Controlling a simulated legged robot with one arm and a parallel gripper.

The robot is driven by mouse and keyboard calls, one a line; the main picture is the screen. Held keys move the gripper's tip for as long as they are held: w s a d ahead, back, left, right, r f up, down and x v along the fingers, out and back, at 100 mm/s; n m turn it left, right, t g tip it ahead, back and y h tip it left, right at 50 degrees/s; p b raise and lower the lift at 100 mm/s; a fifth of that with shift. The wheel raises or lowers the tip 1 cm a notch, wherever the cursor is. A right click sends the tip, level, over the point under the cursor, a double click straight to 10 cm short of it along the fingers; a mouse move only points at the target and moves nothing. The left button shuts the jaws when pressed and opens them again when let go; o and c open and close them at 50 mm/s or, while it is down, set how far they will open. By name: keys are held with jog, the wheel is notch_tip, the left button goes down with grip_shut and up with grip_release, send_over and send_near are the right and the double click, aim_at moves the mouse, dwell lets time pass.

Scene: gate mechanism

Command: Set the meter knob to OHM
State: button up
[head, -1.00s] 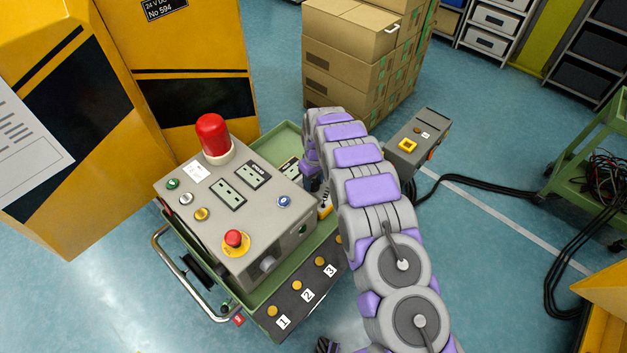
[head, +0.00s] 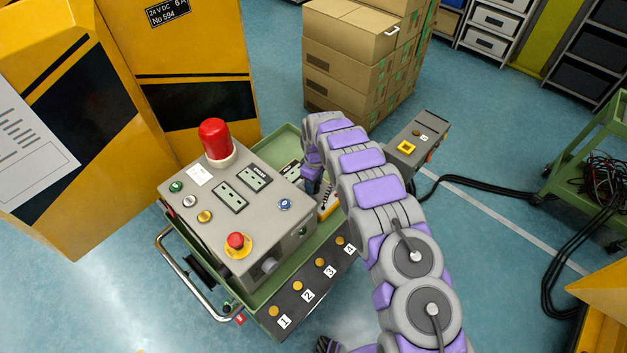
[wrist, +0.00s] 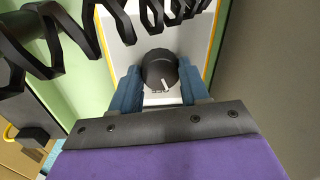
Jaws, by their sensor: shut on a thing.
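The black meter knob (wrist: 160,70) sits on the light face of the meter (wrist: 190,32), which has a yellow edge. A short white mark on the knob points down in the wrist view. My gripper (wrist: 158,92) has blue fingers on either side of the knob and is shut on it. No OHM label is readable in either view. In the head view the yellow-edged meter (head: 326,210) shows only in part behind my arm, beside the grey control box, and my gripper (head: 314,186) is at it.
A black zigzag cord (wrist: 60,45) crosses the top of the wrist view close to the knob. The grey control box (head: 215,220) with a red lamp (head: 216,139) stands left of my arm on a green cart (head: 290,135). A grey pendant box (head: 412,148) is on the right.

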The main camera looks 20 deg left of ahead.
jog(key=n+p, duration=0.1)
jog(key=n, duration=0.1)
jog(key=shift+d+n, duration=0.1)
jog(key=shift+n, duration=0.3)
jog(key=n+p, duration=0.1)
jog(key=n, duration=0.3)
jog(key=shift+n+h, duration=0.3)
jog(key=shift+n, duration=0.1)
jog(key=shift+w, duration=0.1)
jog(key=o, duration=1)
jog(key=shift+o, duration=0.2)
notch_tip(320, 180, up, 17)
jog(key=w+p, duration=0.1)
jog(key=p, duration=0.1)
jog(key=shift+a+r, duration=0.15)
jog(key=shift+a, duration=0.3)
